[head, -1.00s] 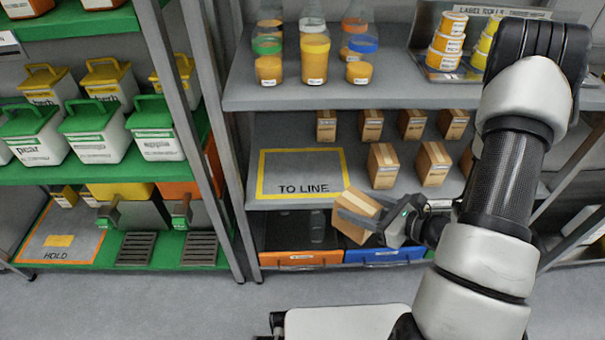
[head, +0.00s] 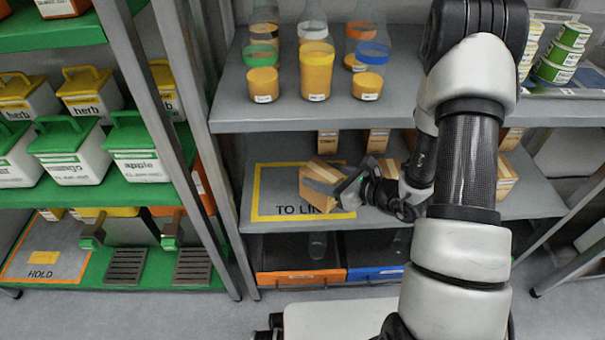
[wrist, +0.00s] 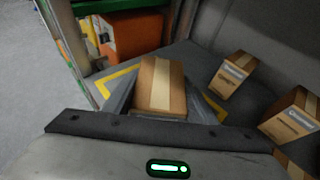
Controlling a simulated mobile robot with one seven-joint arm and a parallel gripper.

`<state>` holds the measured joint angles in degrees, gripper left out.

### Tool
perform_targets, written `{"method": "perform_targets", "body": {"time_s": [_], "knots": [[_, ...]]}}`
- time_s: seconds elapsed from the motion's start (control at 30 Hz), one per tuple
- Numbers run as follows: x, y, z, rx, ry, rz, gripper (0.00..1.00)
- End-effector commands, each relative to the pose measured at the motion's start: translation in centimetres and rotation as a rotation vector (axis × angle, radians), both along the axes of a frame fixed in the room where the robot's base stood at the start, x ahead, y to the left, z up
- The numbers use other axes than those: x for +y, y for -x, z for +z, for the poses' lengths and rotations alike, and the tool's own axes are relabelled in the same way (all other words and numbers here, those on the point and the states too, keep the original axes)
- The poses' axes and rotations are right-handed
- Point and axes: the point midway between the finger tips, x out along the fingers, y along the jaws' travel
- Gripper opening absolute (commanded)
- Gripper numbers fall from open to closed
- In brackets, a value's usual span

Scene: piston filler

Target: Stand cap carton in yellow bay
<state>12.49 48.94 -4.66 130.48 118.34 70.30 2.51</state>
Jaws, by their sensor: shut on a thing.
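A brown cap carton (head: 318,174) with a pale tape strip is held tilted in my gripper (head: 335,187). It also shows between the two fingers in the wrist view (wrist: 161,84). The yellow bay is a yellow-outlined rectangle (head: 262,192) marked "TO LINE" on the grey middle shelf. The carton is over the right part of this bay in the head view and hides some of the lettering. I cannot tell whether the carton touches the shelf.
Other brown cartons (wrist: 232,75) stand on the shelf right of the bay. The upper shelf (head: 230,115) holds jars and bottles above. A metal post (head: 203,130) stands left of the bay. Orange (head: 300,277) and blue (head: 375,272) bins sit below. The bay's left part is clear.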

Motion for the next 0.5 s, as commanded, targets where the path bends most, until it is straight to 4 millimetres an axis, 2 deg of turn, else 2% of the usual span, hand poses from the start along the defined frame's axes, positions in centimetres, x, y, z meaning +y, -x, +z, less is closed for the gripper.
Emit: {"method": "perform_targets", "body": {"time_s": [0.03, 0.2, 0.4, 0.5], "knots": [[1.2, -1.0, -0.1, -0.005, 0.001, 0.007, 0.21], [3.7, -3.6, -0.1, -0.003, 0.001, 0.003, 0.21], [4.8, -4.8, -0.1, -0.001, -0.001, 0.000, 0.21], [4.8, -4.8, -1.1, 0.001, 0.000, 0.000, 0.21]]}}
